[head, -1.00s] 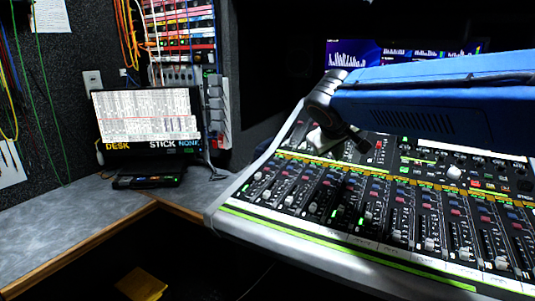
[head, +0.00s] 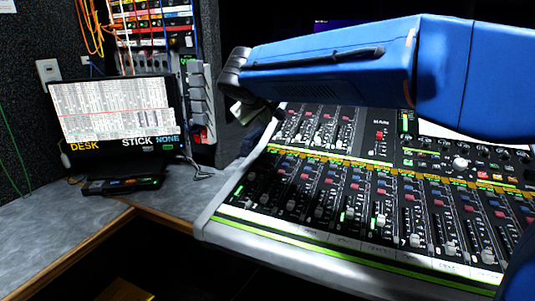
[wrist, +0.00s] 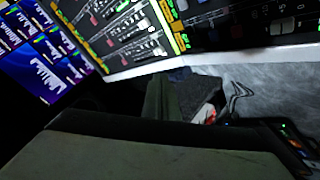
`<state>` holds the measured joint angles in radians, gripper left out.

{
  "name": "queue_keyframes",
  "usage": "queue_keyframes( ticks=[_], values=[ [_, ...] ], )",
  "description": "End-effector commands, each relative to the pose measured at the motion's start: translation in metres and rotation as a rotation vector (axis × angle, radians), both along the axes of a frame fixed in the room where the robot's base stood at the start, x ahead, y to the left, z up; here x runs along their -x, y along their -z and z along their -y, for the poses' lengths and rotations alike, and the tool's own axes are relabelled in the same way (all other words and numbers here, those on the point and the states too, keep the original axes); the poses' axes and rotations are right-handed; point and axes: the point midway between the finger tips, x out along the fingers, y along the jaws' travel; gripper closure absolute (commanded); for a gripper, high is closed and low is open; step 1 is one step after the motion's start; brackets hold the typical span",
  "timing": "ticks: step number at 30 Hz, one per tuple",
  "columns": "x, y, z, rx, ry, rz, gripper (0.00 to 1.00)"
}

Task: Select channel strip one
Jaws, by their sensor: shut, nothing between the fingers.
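The mixing console (head: 300,237) fills the right half of the head view, with rows of faders, small lit buttons and a yellow-lit strip across it. Its leftmost channel strip (head: 256,180) lies beside the pale left edge. In the wrist view, part of the console (wrist: 130,35) shows at the top. My gripper (wrist: 160,97) is shut and empty in the wrist view, its dark fingers in front of the console's pale edge. In the head view my blue arm crosses above the console, and its dark end is over the upper left corner. The fingertips are hard to make out there.
A screen marked DESK, STICK, NONE (head: 110,115) stands on the grey desk (head: 50,225), with a flat black device (head: 122,184) before it. A patch panel with cables (head: 155,25) is behind. Display screens (wrist: 45,60) show at left in the wrist view.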

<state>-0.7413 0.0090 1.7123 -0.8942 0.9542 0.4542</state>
Motion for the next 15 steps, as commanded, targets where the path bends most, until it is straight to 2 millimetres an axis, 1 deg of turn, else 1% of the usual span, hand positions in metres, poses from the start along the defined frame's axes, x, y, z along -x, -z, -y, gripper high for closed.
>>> queue_keyframes(
  ticks=[5,8,11,15],
  values=[
    [0.0,0.001,0.0,0.0,0.001,-0.001,1.0],
    [-0.001,0.006,0.0,0.001,0.0,-0.001,1.0],
    [-0.002,0.014,0.001,0.001,-0.001,0.0,1.0],
    [-0.004,0.031,0.002,0.001,0.001,-0.002,1.0]
  ],
)
